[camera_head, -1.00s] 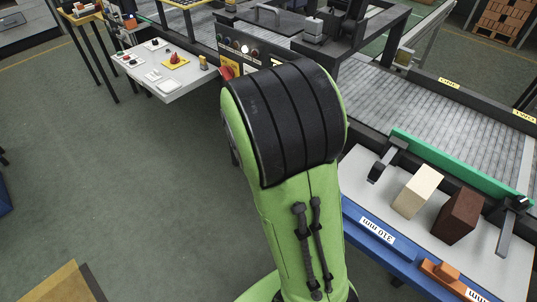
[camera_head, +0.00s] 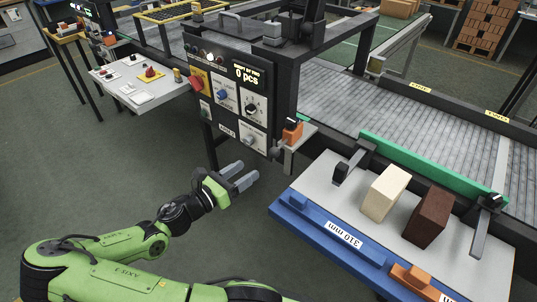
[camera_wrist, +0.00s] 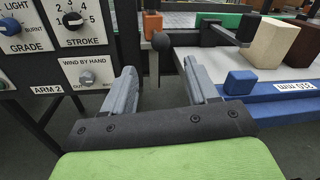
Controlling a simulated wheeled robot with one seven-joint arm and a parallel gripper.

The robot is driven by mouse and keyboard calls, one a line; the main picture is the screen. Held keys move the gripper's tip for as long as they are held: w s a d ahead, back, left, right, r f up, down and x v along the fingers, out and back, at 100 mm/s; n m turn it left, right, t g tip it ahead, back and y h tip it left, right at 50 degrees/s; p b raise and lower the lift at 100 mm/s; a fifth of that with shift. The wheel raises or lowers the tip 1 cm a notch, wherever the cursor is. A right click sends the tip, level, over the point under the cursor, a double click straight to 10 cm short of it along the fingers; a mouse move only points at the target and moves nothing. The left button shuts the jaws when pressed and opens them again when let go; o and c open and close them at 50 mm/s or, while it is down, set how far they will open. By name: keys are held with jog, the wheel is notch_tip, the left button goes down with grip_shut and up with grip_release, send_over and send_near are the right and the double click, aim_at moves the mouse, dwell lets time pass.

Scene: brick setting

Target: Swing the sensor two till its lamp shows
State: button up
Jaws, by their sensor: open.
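My gripper (camera_head: 250,176) is open and empty, in front of the control panel (camera_head: 233,95) and left of the blue-edged bench. In the wrist view its two grey fingers (camera_wrist: 160,70) point toward a dark rounded knob with a hanging lever (camera_wrist: 158,50); they are apart from it. An orange block (camera_head: 292,130) sits on a bracket right of the panel; it also shows in the wrist view (camera_wrist: 152,22). No label reads sensor two, and I cannot tell which part it is.
The panel carries dials, a red knob (camera_head: 196,84) and a display reading 0 pcs (camera_head: 246,74). The bench (camera_head: 325,195) holds a cream brick (camera_head: 384,193), a dark brown brick (camera_head: 428,218) and two black arms by a green fence (camera_head: 425,165). Floor left of my gripper is clear.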

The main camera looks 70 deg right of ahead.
aim_at(274, 152)
jog(key=b+x, duration=0.2)
jog(key=x, duration=1)
jog(key=shift+s+d+f+b, duration=0.1)
jog(key=shift+s+f+b, duration=0.05)
jog(key=shift+b, duration=0.15)
grip_shut()
